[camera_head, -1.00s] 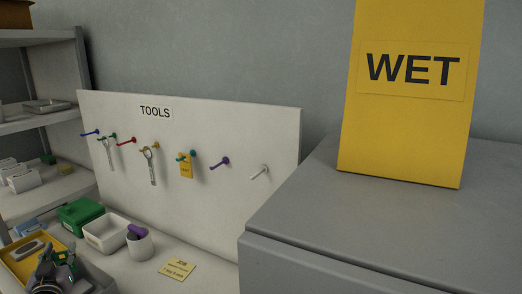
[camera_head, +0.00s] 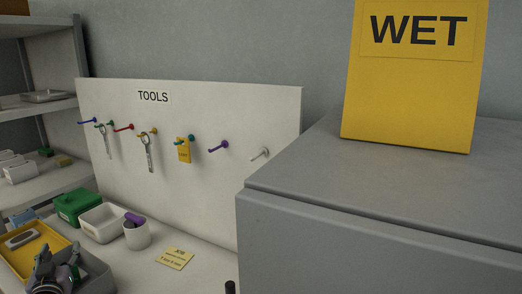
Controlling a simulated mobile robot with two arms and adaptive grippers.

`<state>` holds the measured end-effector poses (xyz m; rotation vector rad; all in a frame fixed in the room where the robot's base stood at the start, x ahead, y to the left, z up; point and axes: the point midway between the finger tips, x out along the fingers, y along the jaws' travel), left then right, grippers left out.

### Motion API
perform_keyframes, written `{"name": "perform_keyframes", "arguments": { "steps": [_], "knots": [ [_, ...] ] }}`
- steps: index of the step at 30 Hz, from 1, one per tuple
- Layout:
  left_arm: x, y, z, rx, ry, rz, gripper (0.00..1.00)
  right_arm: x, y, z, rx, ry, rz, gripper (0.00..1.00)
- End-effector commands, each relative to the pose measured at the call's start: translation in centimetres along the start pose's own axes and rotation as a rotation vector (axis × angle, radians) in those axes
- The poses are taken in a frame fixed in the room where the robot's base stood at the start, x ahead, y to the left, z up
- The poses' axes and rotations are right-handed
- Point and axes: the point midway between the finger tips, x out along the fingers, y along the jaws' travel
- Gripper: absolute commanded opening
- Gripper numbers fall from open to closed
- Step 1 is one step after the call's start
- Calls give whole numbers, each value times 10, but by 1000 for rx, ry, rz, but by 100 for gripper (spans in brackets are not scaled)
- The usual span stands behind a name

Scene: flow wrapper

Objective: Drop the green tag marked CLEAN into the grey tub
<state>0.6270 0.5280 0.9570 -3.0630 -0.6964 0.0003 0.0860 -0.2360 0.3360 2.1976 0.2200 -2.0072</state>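The grey tub (camera_head: 98,277) stands at the bottom left, partly cut off by the picture edge. My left gripper (camera_head: 62,268) shows as a grey and black shape over or in the tub; I cannot tell which. A small dark green piece shows beside its fingers, but no CLEAN marking is readable, so I cannot tell whether it is the tag. Whether the fingers are open or shut is too small to tell. My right gripper is not identifiable in view.
A yellow tray (camera_head: 34,250), green box (camera_head: 78,204), white bin (camera_head: 100,222) and white cup (camera_head: 137,236) crowd the left bench. A TOOLS board (camera_head: 220,110) with pegs stands behind. A grey cabinet (camera_head: 380,200) bearing a yellow WET sign (camera_head: 410,95) blocks the right.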

Motion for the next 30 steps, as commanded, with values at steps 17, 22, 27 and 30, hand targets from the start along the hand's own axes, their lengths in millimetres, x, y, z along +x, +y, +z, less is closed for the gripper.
{"name": "perform_keyframes", "arguments": {
  "steps": [17, 22, 27, 30],
  "knots": [
    [-21, 0, 2, 0, -2, 0, 59, 0, 0, -2, 0, 3, 0, 100],
    [-58, 0, 2, -1, -3, 0, 59, 0, 0, -1, 0, 2, 0, 100],
    [-92, 0, 1, -1, -2, 0, 59, 0, 0, -1, 0, 2, -1, 100],
    [-106, 0, 1, -2, -2, 0, 59, 0, 0, -1, 0, 2, -1, 100]
  ]
}}
